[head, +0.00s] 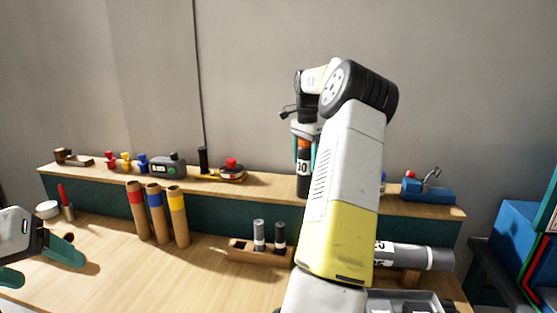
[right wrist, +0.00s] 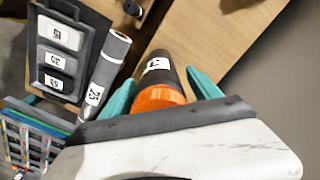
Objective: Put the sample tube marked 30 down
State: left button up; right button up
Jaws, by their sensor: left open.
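A dark sample tube (head: 303,180) with an orange top hangs upright in my right gripper (head: 305,145). Its white label is partly hidden; a 0 shows at the end of the number. The right gripper's teal fingers are shut around its upper part. In the right wrist view the tube (right wrist: 160,68) sits between the fingers of the right gripper (right wrist: 162,88). Its lower end is by the raised shelf (head: 270,183); I cannot tell whether it touches. My left gripper (head: 38,263) is open and empty at the far left.
A wooden rack (head: 258,254) with two short tubes stands on the table. A grey tube (head: 415,257) lies at the right. Three colour-banded tubes (head: 155,215) stand left of centre. A toy-like blue tool (head: 428,190) and other items stand on the shelf. A labelled tray (right wrist: 62,50) lies near the grey tube.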

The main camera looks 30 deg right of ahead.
jog(key=shift+r, duration=0.15)
notch_tip(320, 180, up, 12)
jog(key=s+a+r+n+t+h, duration=0.1)
jog(key=s+a+r+n, duration=0.3)
jog(key=a, duration=0.6)
jog(key=s+a+r+n+t, duration=0.15)
jog(key=a+n, duration=0.35)
jog(key=a, duration=0.5)
jog(key=s+a+f+n+t+y, duration=0.1)
jog(key=s+a+f+n+t, duration=0.1)
jog(key=s+a+f+n, duration=0.2)
jog(key=s+a+f+n+t+y, duration=0.1)
jog(key=s+a+f+n, duration=0.3)
jog(key=s+a+f, duration=0.6)
jog(key=s+y, duration=0.1)
jog(key=s, duration=0.5)
jog(key=shift+a+n+t, duration=0.3)
jog(key=shift+a+t, duration=0.05)
jog(key=shift+a, duration=0.05)
